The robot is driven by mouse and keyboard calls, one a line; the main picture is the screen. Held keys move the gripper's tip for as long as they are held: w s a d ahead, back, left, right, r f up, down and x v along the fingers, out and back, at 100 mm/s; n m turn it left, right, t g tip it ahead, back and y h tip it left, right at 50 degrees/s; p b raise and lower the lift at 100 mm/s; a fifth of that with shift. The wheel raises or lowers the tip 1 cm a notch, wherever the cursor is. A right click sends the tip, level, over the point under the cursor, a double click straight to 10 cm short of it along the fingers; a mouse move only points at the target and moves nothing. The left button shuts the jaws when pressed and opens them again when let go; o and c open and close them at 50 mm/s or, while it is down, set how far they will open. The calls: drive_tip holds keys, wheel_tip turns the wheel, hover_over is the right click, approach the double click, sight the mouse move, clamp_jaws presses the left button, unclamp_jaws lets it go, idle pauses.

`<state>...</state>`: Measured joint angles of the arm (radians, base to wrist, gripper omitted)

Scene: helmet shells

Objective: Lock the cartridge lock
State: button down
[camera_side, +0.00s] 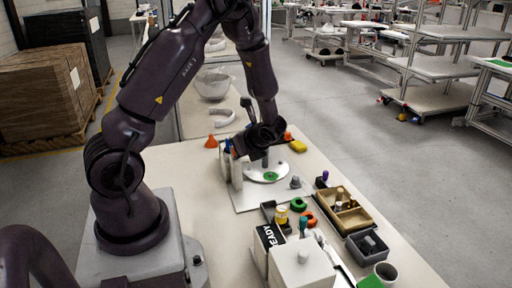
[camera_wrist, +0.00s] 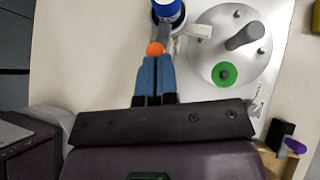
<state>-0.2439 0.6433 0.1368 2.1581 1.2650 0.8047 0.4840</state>
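The blue-capped cartridge (camera_wrist: 167,10) stands in a dark-rimmed holder at the top of the wrist view; its lower part is out of sight. An orange knob (camera_wrist: 155,48), apparently part of the cartridge lock, sits just below it. A pale metal piece (camera_wrist: 196,31) reaches right from the holder. My gripper (camera_wrist: 155,60) has its two blue fingers side by side with only a thin dark gap, tips at the orange knob. I cannot tell whether they touch it. In the side view my wrist hides most of the lock; a blue part (camera_side: 228,146) shows beside it.
A round white plate (camera_wrist: 215,73) with a grey post and a green disc (camera_wrist: 225,73) stands right of my fingers. The side view shows a wooden tray (camera_side: 345,222), dark bins and a white box (camera_side: 300,265) nearer the camera. The table left of the fingers is bare.

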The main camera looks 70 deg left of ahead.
drive_tip(key=d+f+v, duration=0.1)
drive_tip(key=v, duration=1.2)
drive_tip(key=shift+w+d+f, duration=0.25)
drive_tip(key=shift+w+f, duration=0.15)
